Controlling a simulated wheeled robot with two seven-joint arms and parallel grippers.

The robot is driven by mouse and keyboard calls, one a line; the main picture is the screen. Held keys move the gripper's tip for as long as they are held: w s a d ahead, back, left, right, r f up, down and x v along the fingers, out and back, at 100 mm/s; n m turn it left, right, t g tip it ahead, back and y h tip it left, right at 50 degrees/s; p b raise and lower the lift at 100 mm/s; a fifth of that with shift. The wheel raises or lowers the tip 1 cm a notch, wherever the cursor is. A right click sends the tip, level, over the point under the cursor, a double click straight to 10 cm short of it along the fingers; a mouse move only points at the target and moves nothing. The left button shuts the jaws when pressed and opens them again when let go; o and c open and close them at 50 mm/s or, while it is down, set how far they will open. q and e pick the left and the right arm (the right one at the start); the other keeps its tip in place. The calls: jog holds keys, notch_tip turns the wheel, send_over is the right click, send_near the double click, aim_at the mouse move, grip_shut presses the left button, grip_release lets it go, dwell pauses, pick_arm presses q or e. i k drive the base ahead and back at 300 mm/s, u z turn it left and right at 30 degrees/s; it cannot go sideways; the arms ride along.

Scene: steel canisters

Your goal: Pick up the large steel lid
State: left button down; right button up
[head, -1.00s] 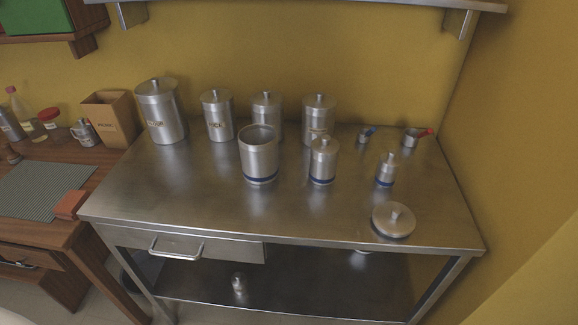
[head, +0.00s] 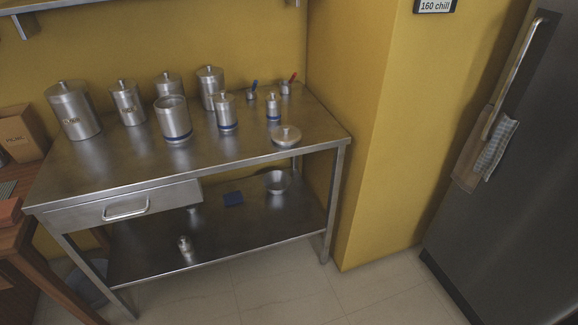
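The large steel lid (head: 286,136) is round with a small knob on top. It lies flat on the steel table (head: 110,166) near its right front corner. An open steel canister (head: 173,120) without a lid and with a blue band stands on the table to the left of it. Neither of my grippers shows in the head view.
Several lidded canisters stand along the back of the table, with a small blue-banded canister (head: 273,106) behind the lid. A yellow wall corner (head: 370,150) and a dark fridge (head: 510,180) stand right. Floor is clear in front.

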aim_at(287, 135)
jog(key=u, duration=1)
jog(key=i, duration=0.8)
jog(key=z, duration=0.45)
